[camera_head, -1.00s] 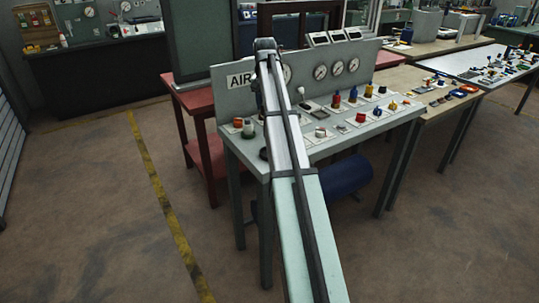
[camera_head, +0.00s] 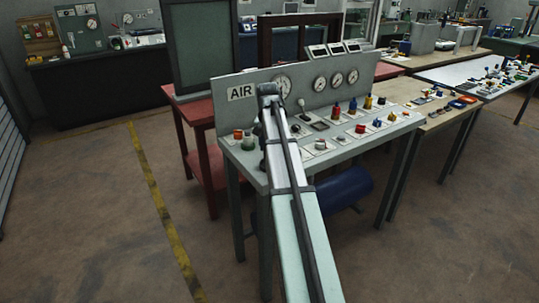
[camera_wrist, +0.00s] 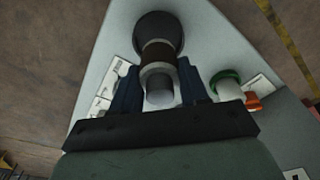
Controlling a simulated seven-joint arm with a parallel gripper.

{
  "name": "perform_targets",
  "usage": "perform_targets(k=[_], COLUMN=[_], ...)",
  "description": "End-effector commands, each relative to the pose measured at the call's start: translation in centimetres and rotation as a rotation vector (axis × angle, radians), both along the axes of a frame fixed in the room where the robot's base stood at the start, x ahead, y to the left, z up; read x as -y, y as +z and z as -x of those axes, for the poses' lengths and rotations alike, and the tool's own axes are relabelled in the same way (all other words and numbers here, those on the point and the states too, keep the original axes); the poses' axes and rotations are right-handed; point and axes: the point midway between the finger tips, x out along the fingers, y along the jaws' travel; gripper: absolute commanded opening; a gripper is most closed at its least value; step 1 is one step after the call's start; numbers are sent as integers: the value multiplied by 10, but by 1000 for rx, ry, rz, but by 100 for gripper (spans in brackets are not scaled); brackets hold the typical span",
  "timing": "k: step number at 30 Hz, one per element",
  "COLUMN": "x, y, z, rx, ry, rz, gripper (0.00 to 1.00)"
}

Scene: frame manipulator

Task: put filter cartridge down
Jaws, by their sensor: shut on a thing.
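The filter cartridge (camera_wrist: 158,53) shows in the wrist view as a round body with a wide dark end, a brown band, a pale ring and a grey end. My gripper (camera_wrist: 158,72) has its two blue fingers on either side of it and is shut on it. The cartridge is over the pale grey bench top (camera_wrist: 205,35), near a corner; I cannot tell whether it touches the surface. In the head view my arm covers most of the gripper and cartridge at the left end of the bench.
A white part with a green rim (camera_wrist: 228,88) and an orange part (camera_wrist: 254,101) stand close to the right finger in the wrist view. Several coloured fittings on cards (camera_head: 365,128) cover the bench farther right. An upright panel with gauges and an AIR sign (camera_head: 241,92) stands behind.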

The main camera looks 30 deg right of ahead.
Motion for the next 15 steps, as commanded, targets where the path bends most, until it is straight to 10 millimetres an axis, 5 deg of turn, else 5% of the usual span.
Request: perform_targets(k=[15], x=[0], y=[-39], z=[0], rx=[1], ry=[0], rz=[0], gripper=[13])
